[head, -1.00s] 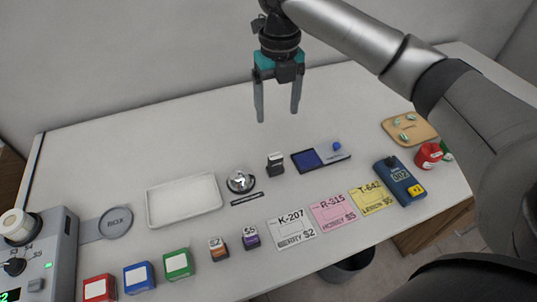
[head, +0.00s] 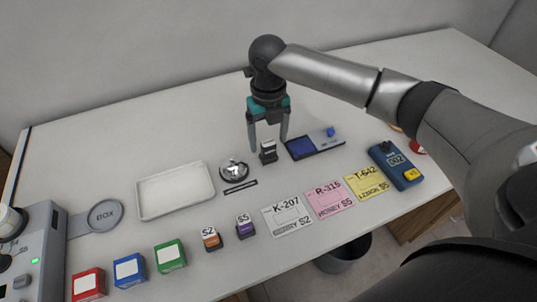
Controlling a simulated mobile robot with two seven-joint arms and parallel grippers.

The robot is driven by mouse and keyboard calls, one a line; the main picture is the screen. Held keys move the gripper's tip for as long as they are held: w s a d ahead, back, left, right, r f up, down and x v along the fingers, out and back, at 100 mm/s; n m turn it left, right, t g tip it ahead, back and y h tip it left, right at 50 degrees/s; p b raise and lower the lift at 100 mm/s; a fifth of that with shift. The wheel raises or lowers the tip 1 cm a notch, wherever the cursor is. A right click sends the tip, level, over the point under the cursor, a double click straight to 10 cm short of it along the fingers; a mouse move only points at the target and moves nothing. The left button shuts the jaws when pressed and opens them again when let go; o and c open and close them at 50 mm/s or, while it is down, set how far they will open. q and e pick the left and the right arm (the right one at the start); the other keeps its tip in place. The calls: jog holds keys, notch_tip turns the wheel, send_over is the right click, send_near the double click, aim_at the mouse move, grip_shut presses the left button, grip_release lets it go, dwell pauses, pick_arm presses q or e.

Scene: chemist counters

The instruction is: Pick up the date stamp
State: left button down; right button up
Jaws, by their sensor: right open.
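The date stamp, seemingly the small black stamp with a pale band (head: 268,154), stands on the white counter (head: 340,85) just left of the blue ink pad (head: 302,146). My right gripper (head: 268,146) points down over it with its jaws open. In the picture, one finger is to the left of the stamp and the other to its right. I cannot tell how far the fingertips are from the stamp or the counter. My left gripper is not in view.
Left of the stamp are a silver bell (head: 233,170) and a white tray (head: 175,191). Price cards (head: 288,215) and a blue numbered device (head: 396,166) lie in front and right. Several coloured boxes (head: 170,255) line the front edge. The back of the counter is clear.

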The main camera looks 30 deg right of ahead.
jog(key=shift+f, duration=0.9)
jog(key=shift+r, duration=0.1)
grip_shut()
